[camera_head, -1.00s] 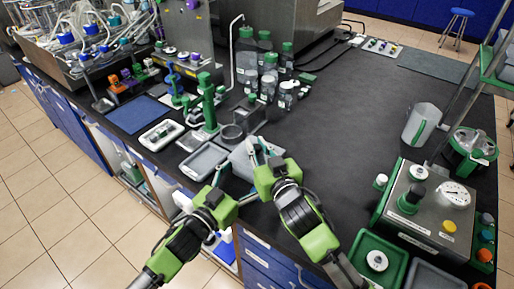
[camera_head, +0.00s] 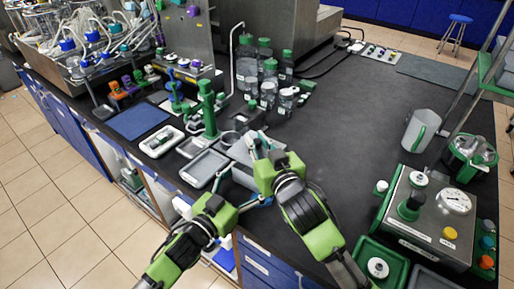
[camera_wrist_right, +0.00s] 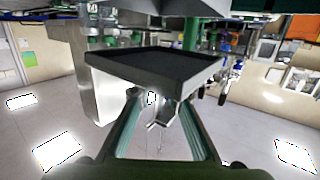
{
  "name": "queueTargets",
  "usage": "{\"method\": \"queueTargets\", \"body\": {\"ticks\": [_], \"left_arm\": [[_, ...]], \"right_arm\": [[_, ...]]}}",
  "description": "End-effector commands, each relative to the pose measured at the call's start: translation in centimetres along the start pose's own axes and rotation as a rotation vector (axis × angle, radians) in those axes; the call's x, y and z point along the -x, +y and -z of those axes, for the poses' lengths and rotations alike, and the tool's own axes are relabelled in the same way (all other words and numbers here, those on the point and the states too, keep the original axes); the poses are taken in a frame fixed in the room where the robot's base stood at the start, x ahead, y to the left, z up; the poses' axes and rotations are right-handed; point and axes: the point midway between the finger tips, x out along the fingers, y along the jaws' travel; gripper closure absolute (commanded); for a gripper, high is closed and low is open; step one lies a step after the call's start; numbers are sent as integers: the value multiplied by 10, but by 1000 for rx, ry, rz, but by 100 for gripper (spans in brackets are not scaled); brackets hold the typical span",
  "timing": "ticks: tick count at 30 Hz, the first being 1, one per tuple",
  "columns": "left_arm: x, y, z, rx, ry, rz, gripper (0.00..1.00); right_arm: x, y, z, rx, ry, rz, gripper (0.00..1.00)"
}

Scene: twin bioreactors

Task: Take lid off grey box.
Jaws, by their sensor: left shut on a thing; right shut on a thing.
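The grey box (camera_head: 243,178) is near the front edge of the dark bench, partly hidden by my grippers. Its light grey lid (camera_head: 240,152) shows just above it, at my right gripper. My right gripper (camera_head: 262,146) is shut on the lid. In the right wrist view, a dark, rimmed flat piece, which looks like the lid (camera_wrist_right: 160,68), sits just beyond the fingers (camera_wrist_right: 155,108). My left gripper (camera_head: 240,192) is low at the bench's front edge, shut on the box's near side; its exact contact is hard to see.
A shallow grey tray (camera_head: 204,168) lies left of the box. A green stand (camera_head: 207,112) and several green-capped bottles (camera_head: 268,80) stand behind. A steel control box (camera_head: 428,215) is at right. The bench middle (camera_head: 345,130) is clear.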

Motion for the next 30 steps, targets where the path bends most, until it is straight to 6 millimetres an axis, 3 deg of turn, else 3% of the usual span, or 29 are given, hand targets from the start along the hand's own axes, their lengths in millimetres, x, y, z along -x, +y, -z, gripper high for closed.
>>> {"method": "queueTargets", "body": {"ticks": [3, 10, 11, 12, 13, 24, 30], "left_arm": [[0, 0, 0, 0, -1, 0, 63], [0, 0, 0, 0, -1, 0, 63], [0, 0, 0, 0, -1, 0, 19], [0, 0, 0, 0, -1, 0, 9], [0, 0, 0, 0, -1, 0, 5], [2, 0, 0, 0, -1, 0, 5], [26, 0, -1, 1, -2, 0, 5]], "right_arm": [[2, 0, 10, 0, 2, 1, 100], [2, 0, 11, 0, 0, 1, 100], [2, 0, 11, 0, 0, 1, 100], [2, 0, 11, 0, 0, 1, 100], [2, 0, 11, 0, 0, 1, 100], [2, 0, 11, 1, 0, 1, 100], [2, 0, 11, 1, 0, 1, 100]]}}
